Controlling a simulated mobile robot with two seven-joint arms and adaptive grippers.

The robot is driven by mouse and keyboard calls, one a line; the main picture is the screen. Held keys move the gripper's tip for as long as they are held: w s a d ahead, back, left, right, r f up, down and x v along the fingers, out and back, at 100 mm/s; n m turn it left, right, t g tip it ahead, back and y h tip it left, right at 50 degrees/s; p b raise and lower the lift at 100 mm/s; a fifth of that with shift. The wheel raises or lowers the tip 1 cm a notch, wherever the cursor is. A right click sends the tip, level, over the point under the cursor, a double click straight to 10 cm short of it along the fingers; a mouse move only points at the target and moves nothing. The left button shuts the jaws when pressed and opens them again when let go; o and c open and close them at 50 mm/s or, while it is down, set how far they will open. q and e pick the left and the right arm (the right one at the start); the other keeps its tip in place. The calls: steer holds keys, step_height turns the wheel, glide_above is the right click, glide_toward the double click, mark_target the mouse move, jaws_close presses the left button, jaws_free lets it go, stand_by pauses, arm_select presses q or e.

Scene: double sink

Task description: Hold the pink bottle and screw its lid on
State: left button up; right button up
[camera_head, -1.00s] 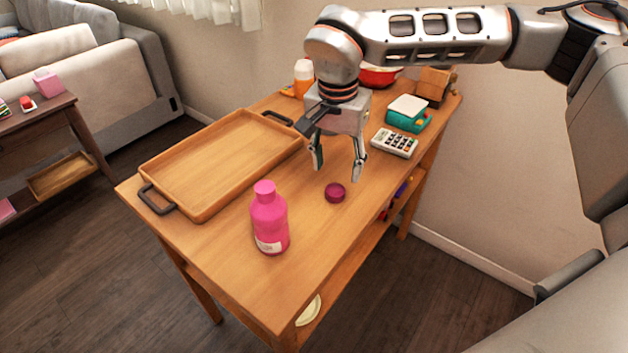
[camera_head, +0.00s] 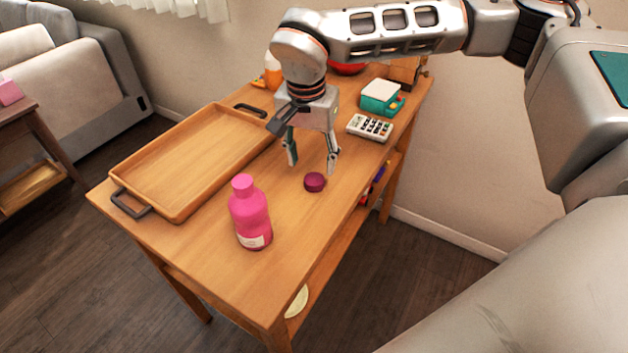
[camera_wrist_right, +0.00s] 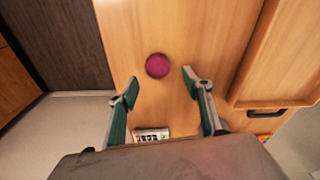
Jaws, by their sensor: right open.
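The pink bottle (camera_head: 250,212) stands upright on the table towards its near end, with a narrower pink top. A dark magenta lid (camera_head: 314,182) lies on the table to the right of the bottle and apart from it. My right gripper (camera_head: 312,169) is open and empty, pointing down above the table just behind the lid. In the right wrist view the lid (camera_wrist_right: 157,66) lies ahead of the two open fingertips (camera_wrist_right: 160,88), roughly centred between them. The bottle does not show in the right wrist view. My left gripper is not in view.
A wooden tray (camera_head: 176,211) with dark handles lies left of the bottle. A calculator (camera_head: 369,127), a teal and white box (camera_head: 381,97), a red bowl (camera_head: 347,68) and an orange bottle (camera_head: 273,72) stand farther back. The table's near end (camera_head: 235,285) is clear.

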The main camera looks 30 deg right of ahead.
mark_target(314, 179)
steer(key=shift+d+f, duration=0.15)
steer(key=shift+f, duration=1.2)
steer(key=shift+d+f, duration=0.15)
steer(key=shift+f, duration=1.15)
steer(key=shift+c, duration=0.4)
steer(key=c, duration=0.7)
